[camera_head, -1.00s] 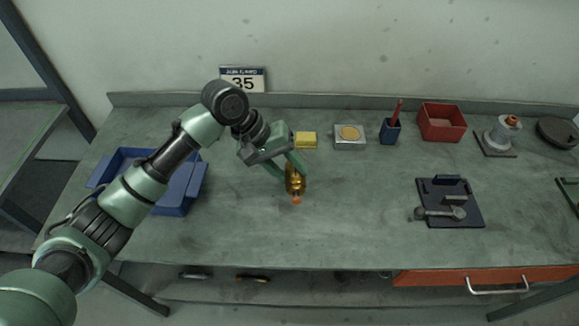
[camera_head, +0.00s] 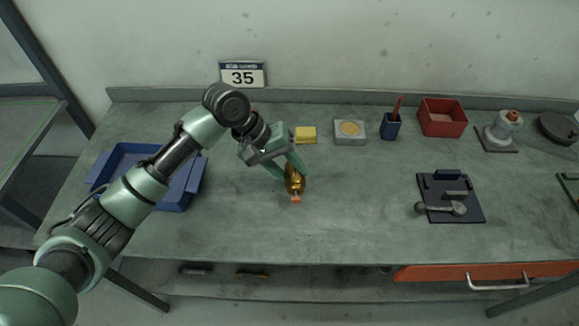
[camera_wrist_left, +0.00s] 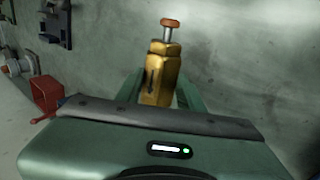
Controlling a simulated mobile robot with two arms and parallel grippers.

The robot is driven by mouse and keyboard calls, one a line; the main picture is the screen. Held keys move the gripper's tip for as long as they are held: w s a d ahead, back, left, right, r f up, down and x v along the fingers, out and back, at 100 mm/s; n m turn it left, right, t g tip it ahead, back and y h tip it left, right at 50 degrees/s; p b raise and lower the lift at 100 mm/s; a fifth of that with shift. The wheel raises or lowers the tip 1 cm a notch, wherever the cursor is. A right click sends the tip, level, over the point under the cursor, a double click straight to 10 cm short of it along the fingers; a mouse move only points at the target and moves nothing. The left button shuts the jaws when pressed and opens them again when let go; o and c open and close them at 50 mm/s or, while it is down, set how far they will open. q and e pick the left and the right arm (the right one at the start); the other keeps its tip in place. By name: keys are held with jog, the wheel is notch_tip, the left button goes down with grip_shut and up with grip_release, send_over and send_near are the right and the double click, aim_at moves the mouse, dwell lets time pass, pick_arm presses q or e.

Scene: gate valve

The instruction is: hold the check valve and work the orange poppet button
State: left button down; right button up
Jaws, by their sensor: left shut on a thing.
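The check valve (camera_head: 294,182) is a brass-coloured body in the middle of the bench area in the head view. My left gripper (camera_head: 294,176) is shut on it, with green fingers on either side. The orange poppet button (camera_head: 295,199) points toward the front edge of the bench. In the left wrist view the brass valve (camera_wrist_left: 161,75) stands out between the fingers, and the orange button (camera_wrist_left: 170,23) sits on a thin stem at its far end. Nothing touches the button. Whether the valve touches the bench is unclear. My right gripper is not in view.
A blue tray (camera_head: 181,198) lies to the left. A yellow block (camera_head: 305,135), a grey box with a round yellow top (camera_head: 350,131), a blue cup (camera_head: 390,127) and a red bin (camera_head: 443,117) line the back. A dark plate fixture (camera_head: 468,212) is at right. The front middle is clear.

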aim_at(290, 183)
pick_arm(q)
jog(key=shift+f+b, duration=0.7)
jog(key=shift+f, duration=2)
dwell(1.0)
